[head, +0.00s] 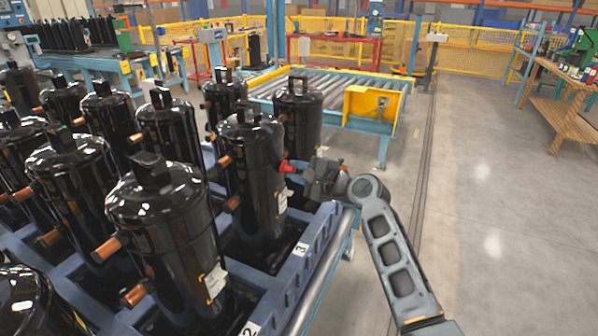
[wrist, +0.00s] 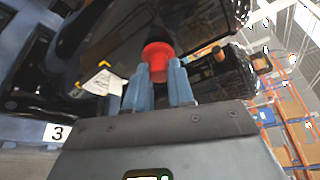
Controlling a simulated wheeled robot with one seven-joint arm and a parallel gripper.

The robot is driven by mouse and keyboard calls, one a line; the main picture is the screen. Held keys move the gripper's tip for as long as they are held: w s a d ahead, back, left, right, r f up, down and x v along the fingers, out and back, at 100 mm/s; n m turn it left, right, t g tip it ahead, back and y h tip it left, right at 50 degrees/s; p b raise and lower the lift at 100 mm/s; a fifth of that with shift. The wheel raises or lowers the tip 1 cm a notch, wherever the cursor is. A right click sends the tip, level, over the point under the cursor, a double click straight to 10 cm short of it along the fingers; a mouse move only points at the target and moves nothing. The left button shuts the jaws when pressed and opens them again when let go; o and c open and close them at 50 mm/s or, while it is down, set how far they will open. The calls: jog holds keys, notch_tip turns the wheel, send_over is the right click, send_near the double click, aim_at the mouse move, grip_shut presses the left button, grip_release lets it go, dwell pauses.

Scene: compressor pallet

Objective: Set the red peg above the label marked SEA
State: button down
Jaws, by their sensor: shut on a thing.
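The red peg (head: 287,167) is held in my gripper (head: 308,174) against the side of a black compressor (head: 250,175) in the row marked 3. In the wrist view the red peg (wrist: 158,58) stands between the two blue-grey fingers of my gripper (wrist: 158,82), which are shut on it. Its far end meets the dark compressor side; I cannot tell how deep it sits. A white label (head: 282,202) is on this compressor below the peg, and it also shows in the wrist view (wrist: 103,82). Its print is too small to read.
Several black compressors with copper stubs stand close together on a blue pallet (head: 290,285). A roller conveyor (head: 330,90) with a yellow guard (head: 372,107) lies behind.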

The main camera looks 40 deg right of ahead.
jog(key=shift+w, duration=0.15)
jog(key=c, duration=0.9)
grip_release()
jog(key=s, duration=0.2)
jog(key=s+r, duration=0.1)
jog(key=s, duration=0.2)
jog(key=s+b, duration=0.1)
jog(key=s, duration=0.1)
jog(key=shift+s+r, duration=0.15)
jog(key=shift+s, duration=0.2)
